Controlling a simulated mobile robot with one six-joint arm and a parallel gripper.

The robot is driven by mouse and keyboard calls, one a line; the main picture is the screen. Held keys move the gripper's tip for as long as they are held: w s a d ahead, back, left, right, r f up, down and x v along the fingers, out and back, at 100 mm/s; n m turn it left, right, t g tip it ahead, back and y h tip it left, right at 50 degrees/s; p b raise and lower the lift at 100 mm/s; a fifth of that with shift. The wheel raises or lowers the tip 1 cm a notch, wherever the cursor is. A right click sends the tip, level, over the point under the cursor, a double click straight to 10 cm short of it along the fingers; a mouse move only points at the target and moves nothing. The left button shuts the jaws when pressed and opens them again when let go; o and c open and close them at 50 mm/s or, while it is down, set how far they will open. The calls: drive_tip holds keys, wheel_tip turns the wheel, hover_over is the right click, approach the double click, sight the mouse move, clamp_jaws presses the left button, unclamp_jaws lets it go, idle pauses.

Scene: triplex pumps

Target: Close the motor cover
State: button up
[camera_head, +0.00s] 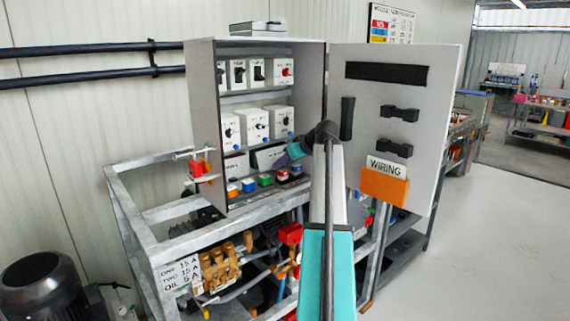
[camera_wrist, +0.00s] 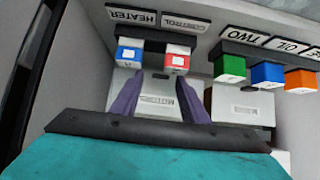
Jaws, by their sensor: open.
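In the wrist view, a white box face (camera_wrist: 150,108) with a small label starting with M sits in front of my gripper (camera_wrist: 158,98). A second pale box face (camera_wrist: 240,112) with a similar label is to its right. The labels are too small to read fully, and I cannot tell which face is the motor cover. My gripper's purple fingers are apart, spread across the first face with nothing held. I cannot tell whether they touch it. In the head view, my gripper (camera_head: 293,152) is inside the open cabinet (camera_head: 203,100), by the pale boxes (camera_head: 237,167) low inside.
Coloured buttons (camera_wrist: 178,57) under name plates such as HEATER and TWO crowd the gripper. The cabinet door (camera_head: 437,100) stands open at right, with an orange WIRING pocket (camera_head: 385,187). Switch boxes (camera_head: 255,125) fill the shelves above. A metal frame (camera_head: 150,240) stands below.

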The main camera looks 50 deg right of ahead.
drive_tip(key=b+v, duration=0.1)
drive_tip(key=v, duration=1.2)
drive_tip(key=shift+s+b, duration=0.25)
drive_tip(key=shift+b, duration=0.1)
drive_tip(key=shift+w+a, duration=0.1)
